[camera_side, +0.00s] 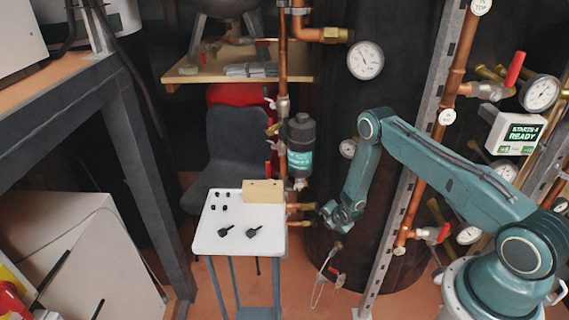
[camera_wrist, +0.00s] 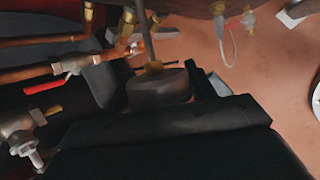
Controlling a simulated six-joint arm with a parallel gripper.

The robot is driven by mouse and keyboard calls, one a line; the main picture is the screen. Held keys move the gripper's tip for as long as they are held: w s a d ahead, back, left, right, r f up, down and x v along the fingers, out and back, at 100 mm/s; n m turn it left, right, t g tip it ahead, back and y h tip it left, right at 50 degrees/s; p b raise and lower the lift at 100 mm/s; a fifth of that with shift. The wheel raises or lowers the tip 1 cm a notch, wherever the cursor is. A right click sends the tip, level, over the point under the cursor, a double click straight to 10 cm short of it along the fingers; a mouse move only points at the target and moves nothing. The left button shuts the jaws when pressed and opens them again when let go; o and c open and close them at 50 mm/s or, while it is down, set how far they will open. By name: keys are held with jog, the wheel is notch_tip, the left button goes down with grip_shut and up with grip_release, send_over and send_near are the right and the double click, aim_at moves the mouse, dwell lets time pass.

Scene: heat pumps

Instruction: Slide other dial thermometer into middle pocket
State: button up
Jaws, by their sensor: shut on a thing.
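My gripper (camera_side: 336,226) is to the right of the white table in the side view, in front of the dark tank. In the wrist view it is shut on a dark round dial thermometer (camera_wrist: 158,88) with a brass collar and a thin stem pointing away from my gripper. In that view, the stem passes close to brass-ended copper pipe stubs (camera_wrist: 88,14). The side view shows copper stubs (camera_side: 299,208) beside the table. I cannot tell which is the middle pocket, and no stem entry is clear.
The white table (camera_side: 211,244) carries a wooden block (camera_side: 263,191), several small black pieces and two dark stemmed items (camera_side: 252,232). A valve with a looped wire (camera_side: 322,285) hangs below my gripper. A vertical metal strut (camera_side: 398,218) stands to the right.

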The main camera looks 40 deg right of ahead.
jog(key=d, duration=0.6)
jog(key=shift+w, duration=0.4)
dwell(4.4)
jog(key=o, duration=1.1)
jog(key=shift+c, duration=0.2)
jog(key=shift+s, duration=0.1)
jog(key=v, duration=1.3)
jog(key=shift+r, duration=0.35)
jog(key=shift+s+a, duration=0.1)
